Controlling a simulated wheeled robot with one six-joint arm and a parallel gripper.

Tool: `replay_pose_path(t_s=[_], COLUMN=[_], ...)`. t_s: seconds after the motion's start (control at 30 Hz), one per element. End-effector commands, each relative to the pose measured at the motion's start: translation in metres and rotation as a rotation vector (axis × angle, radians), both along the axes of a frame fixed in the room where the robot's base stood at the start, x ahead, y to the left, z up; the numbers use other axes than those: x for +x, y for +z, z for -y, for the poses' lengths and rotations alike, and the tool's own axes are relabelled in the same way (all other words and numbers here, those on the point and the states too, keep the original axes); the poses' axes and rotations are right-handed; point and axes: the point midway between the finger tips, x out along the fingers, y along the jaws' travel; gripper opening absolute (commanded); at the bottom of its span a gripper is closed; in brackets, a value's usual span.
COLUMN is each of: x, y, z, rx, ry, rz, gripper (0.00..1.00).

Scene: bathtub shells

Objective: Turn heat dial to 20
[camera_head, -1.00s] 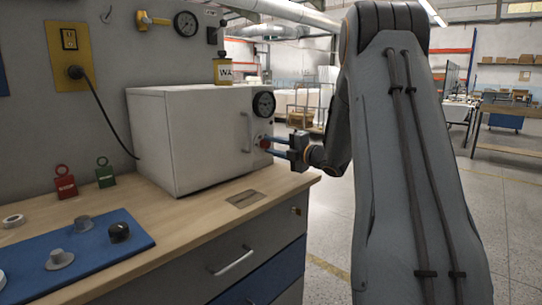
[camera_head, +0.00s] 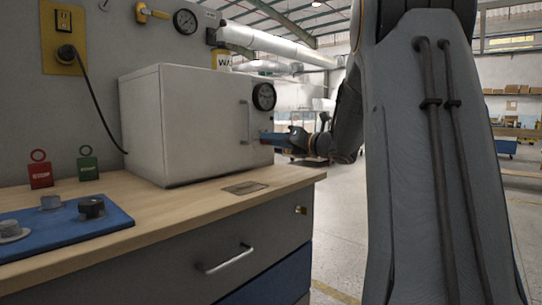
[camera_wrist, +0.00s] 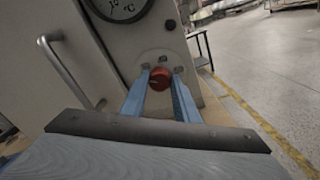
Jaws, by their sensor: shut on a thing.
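The heat dial (camera_wrist: 159,79) is a red round knob on the front of a white oven box (camera_head: 190,125). A pale line marks its face in the wrist view, and small labels around it are too small to read. My gripper (camera_wrist: 160,80) has its two blue fingers on either side of the dial, shut on it. In the head view my gripper (camera_head: 268,138) reaches the oven front from the right, and the dial is hidden there. A round black gauge marked °C (camera_wrist: 122,5) sits above the dial and also shows in the head view (camera_head: 264,97).
The oven has a vertical handle (camera_wrist: 70,72) left of the dial. It stands on a wooden bench (camera_head: 215,192). Open floor is on the right.

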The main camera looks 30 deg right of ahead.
Motion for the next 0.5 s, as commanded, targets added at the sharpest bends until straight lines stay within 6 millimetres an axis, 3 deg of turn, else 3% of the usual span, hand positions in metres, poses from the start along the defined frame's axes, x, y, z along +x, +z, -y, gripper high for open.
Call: replay_pose_path(t_s=[0.5], x=[0.0007], y=[-0.0046], z=[-0.0007], rx=[-0.378], ry=[-0.001], rz=[0.136], gripper=[0.05])
